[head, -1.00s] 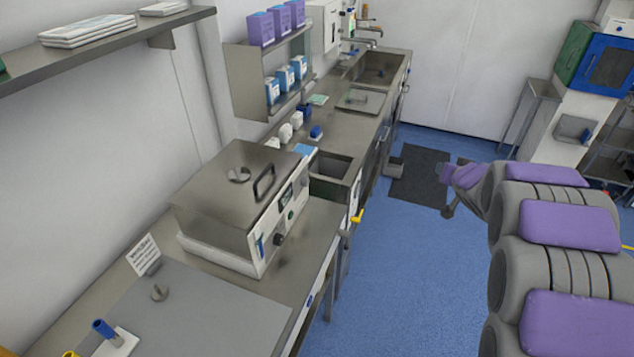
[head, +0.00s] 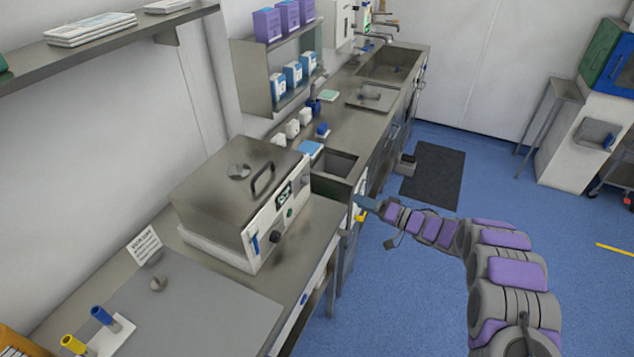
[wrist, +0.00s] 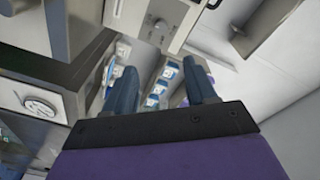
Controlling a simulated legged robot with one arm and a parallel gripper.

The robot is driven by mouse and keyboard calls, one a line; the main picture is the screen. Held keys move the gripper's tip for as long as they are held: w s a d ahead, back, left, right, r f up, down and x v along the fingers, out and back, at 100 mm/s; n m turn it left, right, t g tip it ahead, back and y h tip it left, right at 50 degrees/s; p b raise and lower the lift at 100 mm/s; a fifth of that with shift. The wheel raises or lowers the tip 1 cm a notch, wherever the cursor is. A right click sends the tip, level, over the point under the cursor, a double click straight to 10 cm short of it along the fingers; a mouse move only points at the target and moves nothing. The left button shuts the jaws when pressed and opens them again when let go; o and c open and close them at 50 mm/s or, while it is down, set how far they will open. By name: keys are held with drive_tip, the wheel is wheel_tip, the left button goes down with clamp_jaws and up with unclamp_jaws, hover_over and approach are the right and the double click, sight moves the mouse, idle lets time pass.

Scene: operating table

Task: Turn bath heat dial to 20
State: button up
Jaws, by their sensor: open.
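The water bath (head: 240,190) is a lidded steel box with a white front panel, on the counter left of centre in the head view. A dark round dial (head: 275,237) sits low on that panel, with a small display above it. Its setting is too small to read. My gripper (head: 362,204) is to the right of the bath, apart from the dial, near the counter's front edge. In the wrist view my gripper (wrist: 158,66) has two dark fingers spread wide with nothing between them. A round white dial face (wrist: 40,105) shows at the left there; I cannot tell which dial it is.
A sink basin (head: 335,165) and a shelf with boxes (head: 275,85) lie beyond the bath. A rack with blue and yellow tubes (head: 112,335) stands at the near left.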

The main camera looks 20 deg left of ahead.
sight(308, 181)
drive_tip(key=w+a, duration=0.1)
drive_tip(key=a, duration=0.5)
drive_tip(key=w+a+b, duration=0.1)
drive_tip(key=a, duration=0.5)
drive_tip(key=a+b, duration=0.1)
drive_tip(key=a, duration=0.5)
drive_tip(key=shift+w+f, duration=0.1)
drive_tip(key=shift+w, duration=0.3)
drive_tip(key=shift+d, duration=0.15)
drive_tip(key=shift+c, duration=0.3)
drive_tip(key=shift+c, duration=0.7)
clamp_jaws()
